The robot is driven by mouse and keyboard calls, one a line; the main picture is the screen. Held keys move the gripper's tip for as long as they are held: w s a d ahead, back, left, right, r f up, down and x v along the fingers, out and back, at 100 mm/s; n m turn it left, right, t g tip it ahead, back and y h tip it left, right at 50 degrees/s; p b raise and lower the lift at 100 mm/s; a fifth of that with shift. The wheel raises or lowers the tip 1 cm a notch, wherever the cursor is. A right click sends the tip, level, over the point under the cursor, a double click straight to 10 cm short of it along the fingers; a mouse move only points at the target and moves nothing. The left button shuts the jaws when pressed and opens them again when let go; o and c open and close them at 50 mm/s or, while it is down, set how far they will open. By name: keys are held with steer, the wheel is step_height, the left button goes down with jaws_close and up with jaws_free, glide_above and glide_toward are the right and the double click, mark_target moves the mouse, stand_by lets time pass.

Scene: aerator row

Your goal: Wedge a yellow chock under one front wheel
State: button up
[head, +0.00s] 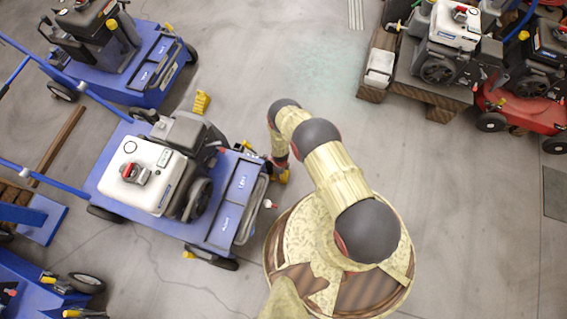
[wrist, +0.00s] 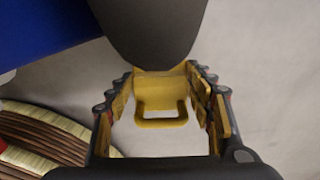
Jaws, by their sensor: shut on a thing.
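A yellow chock (wrist: 160,92) with a loop handle sits between the fingers of my gripper (wrist: 160,115) in the wrist view. The gripper is shut on it. In the head view my gripper (head: 279,172) is low, at the front right corner of a blue aerator (head: 232,222) with a white engine; a little yellow shows there. A dark grey rounded shape (wrist: 147,28) covers the chock's far end in the wrist view; I cannot tell whether it is a wheel or touches the chock. The aerator's near front wheel (head: 212,257) is visible. Another yellow chock (head: 201,102) lies on the floor behind.
Another blue aerator (head: 150,70) stands at the upper left, and part of one (head: 35,290) shows at the lower left. A wooden pallet (head: 432,95) with engines and a red machine (head: 530,112) are at the upper right. The concrete floor in the upper middle is clear.

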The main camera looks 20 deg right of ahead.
steer(key=shift+w+a, duration=0.15)
steer(key=shift+a, duration=0.05)
steer(key=o, duration=1.8)
steer(key=shift+r, duration=0.1)
steer(key=shift+r, duration=5.9)
step_height(320, 180, up, 7)
steer(key=p, duration=0.4)
